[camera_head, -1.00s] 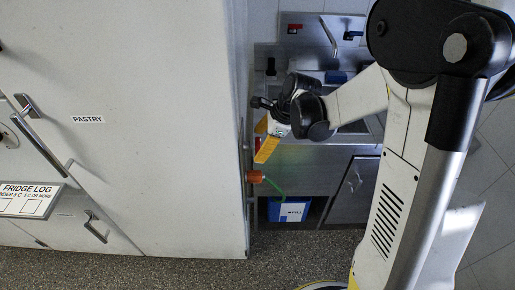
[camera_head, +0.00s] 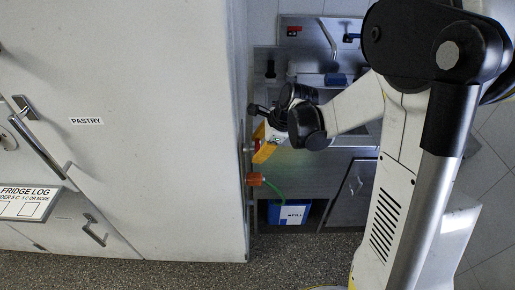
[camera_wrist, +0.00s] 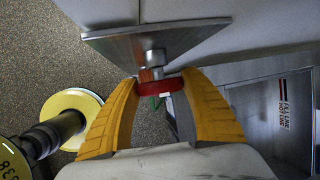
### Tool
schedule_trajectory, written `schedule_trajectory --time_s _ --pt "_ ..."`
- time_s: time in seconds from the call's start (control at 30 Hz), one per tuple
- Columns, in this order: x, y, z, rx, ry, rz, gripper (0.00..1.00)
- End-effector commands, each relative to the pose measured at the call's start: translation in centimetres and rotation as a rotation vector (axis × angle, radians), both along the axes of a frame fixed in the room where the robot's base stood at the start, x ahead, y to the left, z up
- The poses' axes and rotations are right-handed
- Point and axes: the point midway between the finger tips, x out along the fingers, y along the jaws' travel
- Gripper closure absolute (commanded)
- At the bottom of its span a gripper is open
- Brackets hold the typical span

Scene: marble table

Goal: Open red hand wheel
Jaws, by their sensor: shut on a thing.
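The red hand wheel (camera_wrist: 160,87) shows in the wrist view, on a short metal stem below a flat metal plate (camera_wrist: 160,38). The two yellow fingers of my gripper (camera_wrist: 163,79) are on either side of the wheel, with their tips at its edges, shut on it. In the head view my gripper (camera_head: 261,148) is beside the right side of the white cabinet, and only a hint of red shows by the fingers. The wheel is mostly hidden there.
The tall white cabinet (camera_head: 160,180) fills the left. An orange fitting (camera_head: 255,179) with a green hose (camera_head: 275,192) is below my gripper. A blue and white box (camera_head: 289,212) stands under the metal sink counter. A drawer handle (camera_head: 94,233) juts out at lower left.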

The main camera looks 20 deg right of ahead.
Motion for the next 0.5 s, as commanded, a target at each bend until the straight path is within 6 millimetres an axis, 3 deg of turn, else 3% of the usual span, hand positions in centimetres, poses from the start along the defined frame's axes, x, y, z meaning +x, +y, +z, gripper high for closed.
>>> schedule_trajectory --time_s 0.5 --pt "-0.16 0.05 -0.42 -0.110 -0.339 0.001 0.77"
